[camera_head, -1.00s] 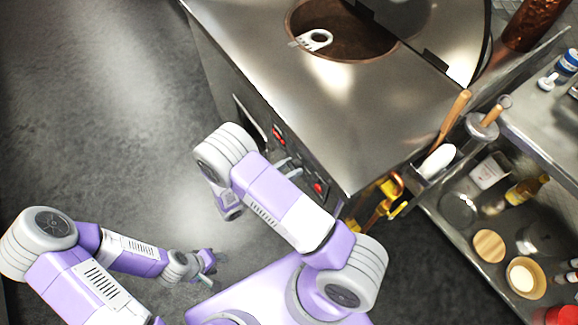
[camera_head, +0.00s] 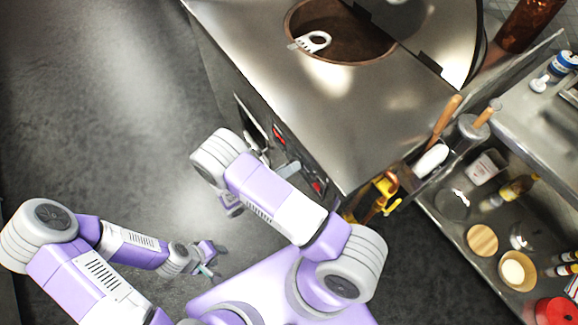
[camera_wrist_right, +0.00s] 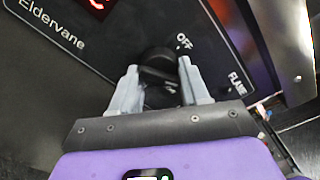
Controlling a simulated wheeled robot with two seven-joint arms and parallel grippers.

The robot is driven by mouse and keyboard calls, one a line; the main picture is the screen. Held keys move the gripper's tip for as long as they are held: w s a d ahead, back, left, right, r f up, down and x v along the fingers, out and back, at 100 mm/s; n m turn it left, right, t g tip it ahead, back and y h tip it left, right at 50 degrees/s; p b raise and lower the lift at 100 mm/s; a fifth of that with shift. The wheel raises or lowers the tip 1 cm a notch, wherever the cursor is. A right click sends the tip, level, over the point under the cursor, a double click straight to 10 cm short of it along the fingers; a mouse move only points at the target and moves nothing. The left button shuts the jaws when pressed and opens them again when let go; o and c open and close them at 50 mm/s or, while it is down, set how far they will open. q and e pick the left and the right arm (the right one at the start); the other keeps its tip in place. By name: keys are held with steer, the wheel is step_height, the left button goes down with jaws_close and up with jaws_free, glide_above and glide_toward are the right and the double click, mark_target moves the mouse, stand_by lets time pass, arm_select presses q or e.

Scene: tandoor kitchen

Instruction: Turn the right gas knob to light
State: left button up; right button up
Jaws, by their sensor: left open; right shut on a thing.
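The black gas knob (camera_wrist_right: 158,60) is on the dark control panel (camera_wrist_right: 80,45) in the right wrist view, with the labels OFF (camera_wrist_right: 184,41) and FLAME (camera_wrist_right: 237,83) to its right. My right gripper (camera_wrist_right: 158,80) is shut on the knob, with one grey finger on each side. The fingers partly cover the knob, and I cannot tell its exact angle. In the head view my right arm hides much of the panel (camera_head: 255,118) on the oven's front. My left gripper (camera_head: 208,265) is open and empty, low over the floor and apart from the oven.
The steel tandoor top (camera_head: 270,60) has a round opening with a pale slotted tool (camera_head: 313,42) at it. Yellow gas fittings (camera_head: 383,190) are at the oven's right corner. A shelf (camera_head: 440,222) with jars and bottles stands at the right. The floor at left is clear.

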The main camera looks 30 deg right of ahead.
steer(key=shift+n, duration=0.3)
steer(key=o, duration=1)
steer(key=shift+o, duration=0.2)
steer(key=a, duration=0.7)
steer(key=shift+s+a+p, duration=0.3)
